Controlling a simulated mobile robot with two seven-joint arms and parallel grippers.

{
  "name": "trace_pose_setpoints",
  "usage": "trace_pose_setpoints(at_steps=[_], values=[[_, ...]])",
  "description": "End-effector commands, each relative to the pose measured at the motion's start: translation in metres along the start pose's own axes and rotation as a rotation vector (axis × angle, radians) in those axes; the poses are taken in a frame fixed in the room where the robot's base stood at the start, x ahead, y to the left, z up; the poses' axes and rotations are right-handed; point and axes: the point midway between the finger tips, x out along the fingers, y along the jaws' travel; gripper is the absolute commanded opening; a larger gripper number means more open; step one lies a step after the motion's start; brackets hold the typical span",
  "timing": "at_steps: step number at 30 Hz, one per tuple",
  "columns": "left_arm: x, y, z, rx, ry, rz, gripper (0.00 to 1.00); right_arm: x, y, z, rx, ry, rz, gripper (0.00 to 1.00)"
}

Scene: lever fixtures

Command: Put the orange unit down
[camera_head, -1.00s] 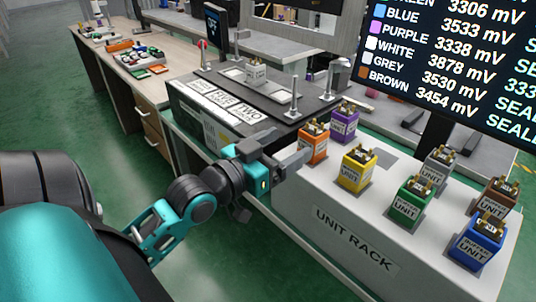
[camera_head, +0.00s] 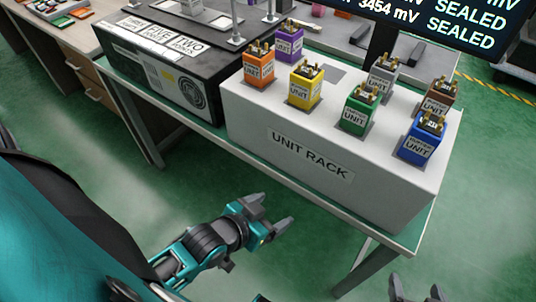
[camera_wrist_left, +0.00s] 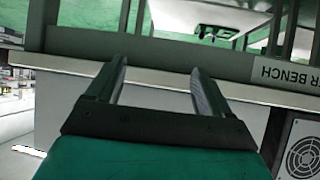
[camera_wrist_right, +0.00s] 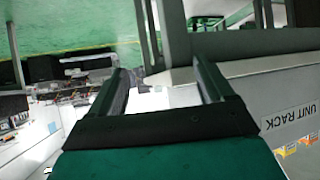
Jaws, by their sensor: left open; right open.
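The orange unit (camera_head: 259,66) stands upright on the white unit rack (camera_head: 385,181), at the rack's left end beside the yellow unit (camera_head: 305,85) and in front of the purple unit (camera_head: 289,41). No gripper touches it. My left gripper (camera_head: 281,212) is open and empty, low in front of the bench and below the rack's front face. Its open fingers also show in the left wrist view (camera_wrist_left: 158,88). My right gripper (camera_head: 417,296) is open and empty at the bottom edge of the head view; its fingers show in the right wrist view (camera_wrist_right: 163,88).
Green (camera_head: 358,109), blue (camera_head: 422,139), brown (camera_head: 440,95) and grey or white (camera_head: 382,74) units also stand on the rack. A black tester box (camera_head: 170,70) stands left of it. A dark screen (camera_head: 440,22) is behind. The floor before the bench is clear.

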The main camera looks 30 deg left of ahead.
Motion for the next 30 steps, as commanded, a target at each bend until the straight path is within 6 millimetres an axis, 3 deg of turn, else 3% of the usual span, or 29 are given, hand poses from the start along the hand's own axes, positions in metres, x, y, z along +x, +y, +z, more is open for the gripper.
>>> trace_pose_setpoints(at_steps=[2,5,8,12,15,18,23,30], values=[[0.001,0.003,0.002,0.005,-0.008,0.003,0.81,0.0,0.0,-0.001,0.0,0.0,0.0,0.81],[-0.009,-0.018,-0.02,0.002,0.012,-0.02,0.81,-0.006,0.0,-0.008,-0.001,-0.003,0.0,0.81],[-0.035,-0.063,-0.073,-0.015,0.062,-0.07,0.81,-0.018,0.001,-0.023,-0.004,-0.006,0.003,0.81],[-0.083,-0.121,-0.17,-0.041,0.169,-0.123,0.81,-0.034,0.005,-0.048,-0.008,0.009,0.012,0.81],[-0.113,-0.141,-0.226,-0.052,0.235,-0.135,0.81,-0.042,0.008,-0.057,-0.01,0.01,0.02,0.81],[-0.131,-0.148,-0.259,-0.059,0.277,-0.134,0.81,-0.045,0.012,-0.055,-0.011,0.002,0.028,0.81],[-0.13,-0.151,-0.272,-0.066,0.296,-0.132,0.81,-0.045,0.012,-0.05,-0.01,-0.006,0.03,0.81],[-0.096,-0.156,-0.281,-0.064,0.296,-0.133,0.81,-0.044,0.01,-0.047,-0.006,-0.009,0.027,0.81]])
